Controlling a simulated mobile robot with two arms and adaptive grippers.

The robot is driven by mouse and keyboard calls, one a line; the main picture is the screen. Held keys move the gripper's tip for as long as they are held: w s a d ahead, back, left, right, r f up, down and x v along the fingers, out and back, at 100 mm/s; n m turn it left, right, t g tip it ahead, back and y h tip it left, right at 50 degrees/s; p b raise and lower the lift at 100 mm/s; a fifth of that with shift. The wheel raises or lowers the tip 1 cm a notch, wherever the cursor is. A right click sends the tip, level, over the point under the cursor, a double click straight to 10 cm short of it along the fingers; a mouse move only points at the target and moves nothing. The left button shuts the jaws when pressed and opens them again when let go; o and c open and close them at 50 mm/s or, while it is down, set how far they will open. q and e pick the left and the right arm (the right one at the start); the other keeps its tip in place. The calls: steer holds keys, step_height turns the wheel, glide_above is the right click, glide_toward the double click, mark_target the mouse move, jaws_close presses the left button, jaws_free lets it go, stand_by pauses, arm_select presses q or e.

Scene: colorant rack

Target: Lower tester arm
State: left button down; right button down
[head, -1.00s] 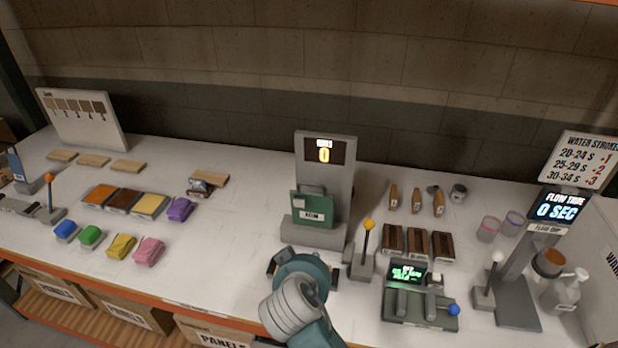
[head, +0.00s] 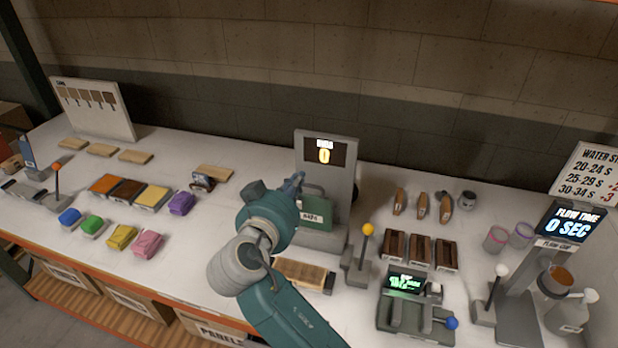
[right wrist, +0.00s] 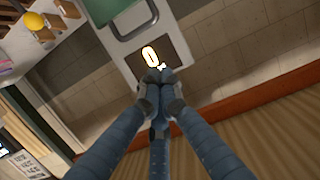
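The tester (head: 325,165) is a grey upright with a lit yellow 0 on its dark display and a green part (head: 315,214) low on its front. My right gripper (head: 297,184) is in front of the tester, partly covering the green part. In the right wrist view its fingers (right wrist: 158,76) come together at the tips with nothing seen between them, just below the glowing 0 (right wrist: 150,56). The green part also shows there (right wrist: 118,18), apart from the fingertips in the picture. Contact with the tester cannot be told. My left gripper is out of view.
A light wooden panel (head: 300,272) lies in front of the tester. A yellow-knobbed lever (head: 367,230) stands just right of it. Dark wood samples (head: 420,250) and a green-screen device (head: 408,300) are further right. Coloured cloths (head: 122,237) lie left. Bare table is left of the tester.

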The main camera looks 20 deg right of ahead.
steer(key=x, duration=1)
steer(key=shift+s+d, duration=0.2)
steer(key=shift+s+a+f, duration=0.35)
steer(key=shift+a+f, duration=0.05)
steer(key=shift+f, duration=0.15)
steer(key=shift+s+a+f, duration=0.35)
steer(key=shift+a+f, duration=0.05)
steer(key=shift+f, duration=0.1)
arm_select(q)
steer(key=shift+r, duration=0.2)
arm_select(e)
steer(key=shift+s+a+f, duration=0.1)
steer(key=shift+s+f, duration=0.2)
steer(key=shift+s, duration=0.1)
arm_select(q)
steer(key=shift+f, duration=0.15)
arm_select(e)
steer(key=shift+f, duration=0.1)
